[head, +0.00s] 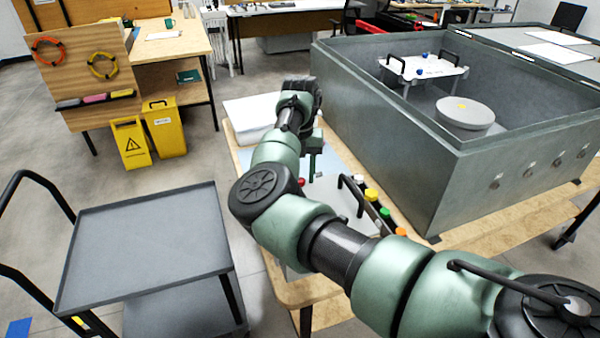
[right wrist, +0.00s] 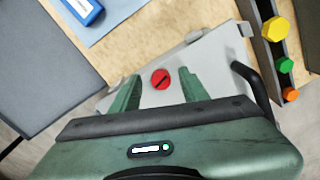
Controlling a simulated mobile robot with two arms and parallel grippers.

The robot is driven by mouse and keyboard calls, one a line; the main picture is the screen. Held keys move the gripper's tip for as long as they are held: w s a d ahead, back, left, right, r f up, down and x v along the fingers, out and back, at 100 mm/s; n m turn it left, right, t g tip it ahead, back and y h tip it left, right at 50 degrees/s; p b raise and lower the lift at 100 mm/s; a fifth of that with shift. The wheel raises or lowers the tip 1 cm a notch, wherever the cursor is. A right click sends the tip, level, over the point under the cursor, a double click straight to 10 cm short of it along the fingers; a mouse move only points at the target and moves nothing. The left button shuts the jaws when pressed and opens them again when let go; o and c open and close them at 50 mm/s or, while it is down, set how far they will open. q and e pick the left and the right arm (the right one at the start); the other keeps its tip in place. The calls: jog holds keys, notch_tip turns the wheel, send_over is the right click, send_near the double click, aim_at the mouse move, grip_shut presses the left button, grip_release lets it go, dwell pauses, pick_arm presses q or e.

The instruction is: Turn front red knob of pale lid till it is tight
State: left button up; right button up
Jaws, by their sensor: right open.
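The pale lid (right wrist: 215,62) lies on the wooden table, with a dark handle (right wrist: 258,88) at its right side. One red knob (right wrist: 161,79) with a dark slot across it sits on the lid. In the right wrist view, my right gripper (right wrist: 158,74) is open, with one green finger on each side of the knob and gaps between. I cannot tell how far above the knob the fingertips are. In the head view my right gripper (head: 313,162) hangs over the lid (head: 325,196), partly hiding it, and a bit of red knob (head: 300,182) shows. My left gripper is out of view.
A dark rack holding yellow (right wrist: 275,28), green (right wrist: 285,65) and orange (right wrist: 290,95) knobs stands right of the lid. The large grey analyser housing (head: 450,185) walls the right. A grey cart (head: 150,240) stands left. A blue object (right wrist: 82,10) lies near the lid.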

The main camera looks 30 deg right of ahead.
notch_tip(320, 180, up, 8)
jog(key=shift+f+b, duration=0.1)
jog(key=shift+b, duration=0.35)
